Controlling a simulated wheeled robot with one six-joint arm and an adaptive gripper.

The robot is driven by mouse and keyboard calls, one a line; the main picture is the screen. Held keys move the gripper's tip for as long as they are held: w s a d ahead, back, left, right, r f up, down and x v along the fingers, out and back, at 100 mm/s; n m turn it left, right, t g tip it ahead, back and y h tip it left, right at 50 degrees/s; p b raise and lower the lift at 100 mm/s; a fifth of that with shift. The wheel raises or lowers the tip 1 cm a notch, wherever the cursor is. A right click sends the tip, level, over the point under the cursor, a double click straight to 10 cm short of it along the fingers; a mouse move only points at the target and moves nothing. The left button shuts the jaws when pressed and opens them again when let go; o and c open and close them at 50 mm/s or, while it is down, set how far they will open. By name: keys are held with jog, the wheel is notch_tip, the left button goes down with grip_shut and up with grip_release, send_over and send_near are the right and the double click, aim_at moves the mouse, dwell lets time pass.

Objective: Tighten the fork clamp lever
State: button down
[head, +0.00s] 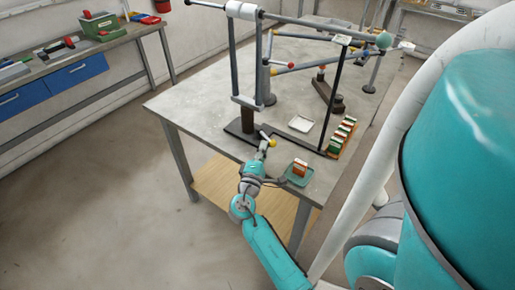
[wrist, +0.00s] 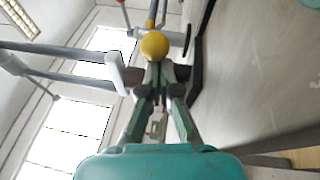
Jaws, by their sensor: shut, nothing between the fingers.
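A yellow ball knob (head: 272,142) on a short lever sits low at the near end of the frame jig, close to the table's front edge; I take it for the fork clamp lever. In the wrist view the yellow knob (wrist: 155,46) is straight ahead, at the tips of my fingers. My gripper (head: 263,146) is right beside the knob, its fingers closed together with nothing between them. In the wrist view the fingertips of my gripper (wrist: 157,72) meet just below the knob; I cannot tell whether they touch it. The lever's shaft is mostly hidden behind the knob.
The jig's dark post (head: 248,119) and grey bars rise behind the knob. A small teal tray (head: 292,181) with orange blocks lies right of my gripper. A side bench (head: 125,38) is at left.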

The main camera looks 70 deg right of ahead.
aim_at(272, 146)
jog(key=shift+s+d, duration=1)
jog(key=shift+s, duration=0.2)
